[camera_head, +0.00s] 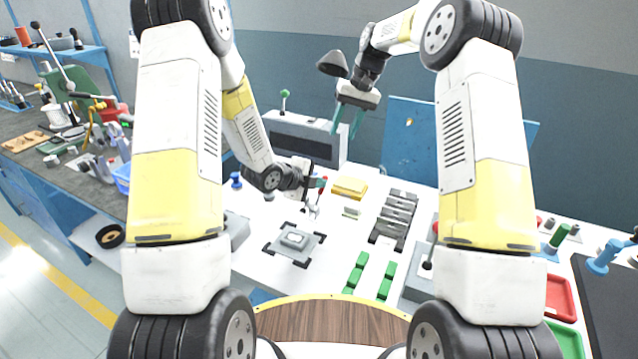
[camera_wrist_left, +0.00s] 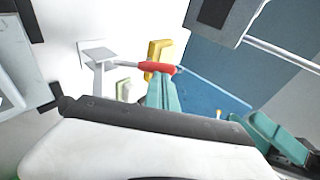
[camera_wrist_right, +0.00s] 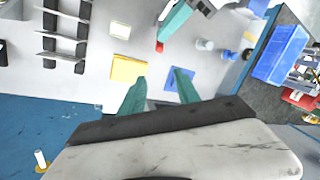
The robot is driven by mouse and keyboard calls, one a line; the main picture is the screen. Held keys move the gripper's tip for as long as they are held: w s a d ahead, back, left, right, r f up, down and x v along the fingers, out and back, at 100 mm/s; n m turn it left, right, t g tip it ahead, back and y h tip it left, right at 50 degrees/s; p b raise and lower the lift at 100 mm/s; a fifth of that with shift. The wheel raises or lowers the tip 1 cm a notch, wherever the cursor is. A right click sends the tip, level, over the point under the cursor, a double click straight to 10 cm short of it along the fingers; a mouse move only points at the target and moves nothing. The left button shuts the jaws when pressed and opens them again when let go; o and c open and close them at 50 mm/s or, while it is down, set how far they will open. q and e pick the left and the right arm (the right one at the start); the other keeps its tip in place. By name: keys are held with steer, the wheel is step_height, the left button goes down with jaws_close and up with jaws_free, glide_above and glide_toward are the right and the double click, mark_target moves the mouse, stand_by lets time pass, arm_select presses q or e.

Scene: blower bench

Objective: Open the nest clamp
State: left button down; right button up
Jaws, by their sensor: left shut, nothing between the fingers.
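The nest clamp shows as a small grey metal clamp (camera_head: 312,208) with a red handle (camera_head: 322,189), beside the nest (camera_head: 293,243), a dark plate holding a light grey part. In the left wrist view the red handle (camera_wrist_left: 157,67) lies across the tips of my left gripper's fingers, and a grey arm (camera_wrist_left: 101,75) runs from it. My left gripper (camera_head: 321,182) is shut with nothing held, its tips at the handle; contact is hard to tell. My right gripper (camera_head: 348,122) is open and empty, raised over the back of the bench; its fingers (camera_wrist_right: 160,92) stand apart.
A yellow block (camera_head: 350,187) and a grey slotted rack (camera_head: 395,215) stand right of the clamp. Green blocks (camera_head: 372,272) lie nearer the front. A grey box (camera_head: 305,138) stands behind. The white bench top around the nest is mostly clear.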

steer(key=s+d+r+t, duration=0.1)
steer(key=s+d+r, duration=0.2)
steer(key=s+r, duration=0.25)
steer(key=s+d+r+t+h, duration=0.1)
steer(key=s+d+r, duration=0.1)
steer(key=s+r, duration=0.3)
steer(key=s+d+r+t, duration=0.1)
steer(key=s+d+r, duration=0.25)
steer(key=s, duration=0.35)
arm_select(q)
steer(key=shift+w+d, duration=0.1)
steer(key=shift+w+d+f+g+y, duration=0.2)
steer(key=shift+w+g, duration=0.15)
steer(key=shift+g, duration=0.15)
steer(key=shift+w+d+f+g+y, duration=0.1)
steer(key=shift+w+g+y, duration=0.1)
steer(key=shift+w+g, duration=0.25)
steer(key=shift+x, duration=0.75)
steer(key=shift+w+a+r, duration=0.1)
steer(key=shift+w+a, duration=0.05)
arm_select(e)
steer(key=s+d+f+t, duration=0.1)
steer(key=s, duration=0.9)
steer(key=s+d+f+m+t, duration=0.1)
steer(key=s+d+t, duration=0.1)
steer(key=s, duration=0.8)
steer(key=shift+s+d+f, duration=0.25)
steer(key=shift+d+f, duration=0.05)
